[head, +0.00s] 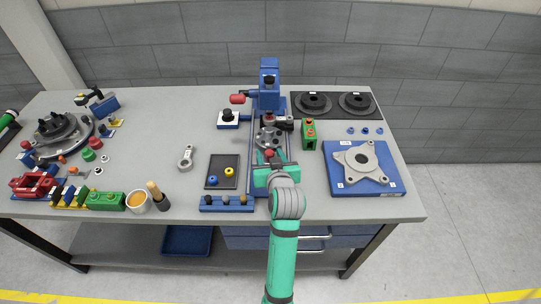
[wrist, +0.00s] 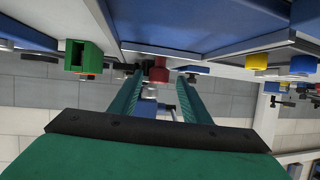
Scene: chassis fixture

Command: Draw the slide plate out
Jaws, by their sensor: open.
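The blue fixture (head: 254,125) stands in the middle of the bench as a long rail running front to back. A red knob (head: 269,153) sits on it, in front of a grey round hub part (head: 268,138). The slide plate itself is not clearly distinguishable; my gripper and arm cover the near part of the fixture. My green gripper (head: 270,160) is low over the near end of the rail, open, its fingers pointing away towards the knob. In the wrist view, a red knob (wrist: 158,72) shows between the far ends of the fingers; contact cannot be told.
A green block (head: 309,133) stands close right of the rail. A blue plate with a grey flange (head: 362,160) lies farther right. Bare bench (head: 180,120) extends left of centre.

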